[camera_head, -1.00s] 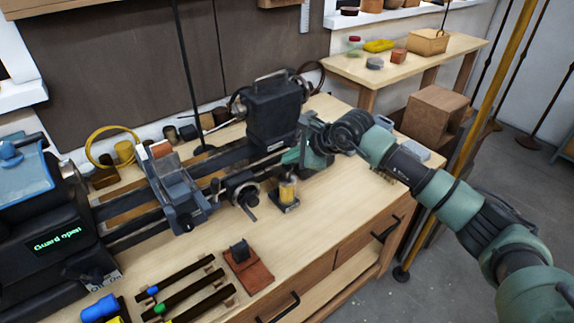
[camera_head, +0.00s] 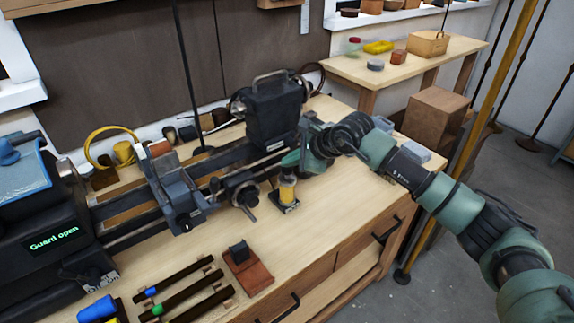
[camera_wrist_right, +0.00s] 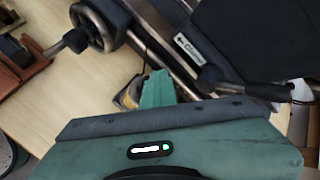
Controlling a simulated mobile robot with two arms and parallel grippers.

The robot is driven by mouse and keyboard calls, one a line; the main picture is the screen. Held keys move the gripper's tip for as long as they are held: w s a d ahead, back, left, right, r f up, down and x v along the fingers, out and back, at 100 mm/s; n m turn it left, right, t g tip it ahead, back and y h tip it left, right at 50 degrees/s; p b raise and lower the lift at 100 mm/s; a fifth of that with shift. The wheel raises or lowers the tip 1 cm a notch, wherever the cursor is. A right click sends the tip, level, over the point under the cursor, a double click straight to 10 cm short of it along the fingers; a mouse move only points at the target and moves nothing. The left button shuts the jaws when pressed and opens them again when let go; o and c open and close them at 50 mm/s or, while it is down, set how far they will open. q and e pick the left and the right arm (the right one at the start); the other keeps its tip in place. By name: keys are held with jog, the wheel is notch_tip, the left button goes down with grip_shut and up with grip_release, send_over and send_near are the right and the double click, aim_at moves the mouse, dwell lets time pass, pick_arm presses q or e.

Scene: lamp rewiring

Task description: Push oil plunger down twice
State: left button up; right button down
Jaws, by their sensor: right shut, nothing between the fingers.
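The oil dispenser (camera_head: 287,190) is a small amber cup on a dark square base, standing upright on the bench in front of the lathe. Its top, where a plunger would sit, is not clear at this size. My right gripper (camera_head: 290,160) is shut and empty, just above the dispenser's top; I cannot tell whether it touches. In the right wrist view the shut fingers (camera_wrist_right: 158,88) hide most of the dispenser, and only a bit of its amber side (camera_wrist_right: 131,95) shows. My left gripper is not in view.
The lathe's handwheel (camera_head: 240,190) is close left of the dispenser, and its dark tailstock (camera_head: 273,115) stands behind. A reddish block (camera_head: 248,272) and several dark tools (camera_head: 185,290) lie at the front left. The bench top (camera_head: 335,205) right of the dispenser is clear.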

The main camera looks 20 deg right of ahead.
aim_at(290, 170)
jog(key=shift+f+b, duration=0.35)
jog(key=shift+f, duration=0.15)
jog(key=shift+r, duration=0.1)
dwell(0.4)
jog(key=shift+r+p, duration=0.55)
jog(key=shift+r, duration=1.1)
notch_tip(290, 170, up, 5)
jog(key=shift+r+p, duration=0.1)
jog(key=shift+p, duration=1)
jog(key=shift+d, duration=0.1)
dwell(1.0)
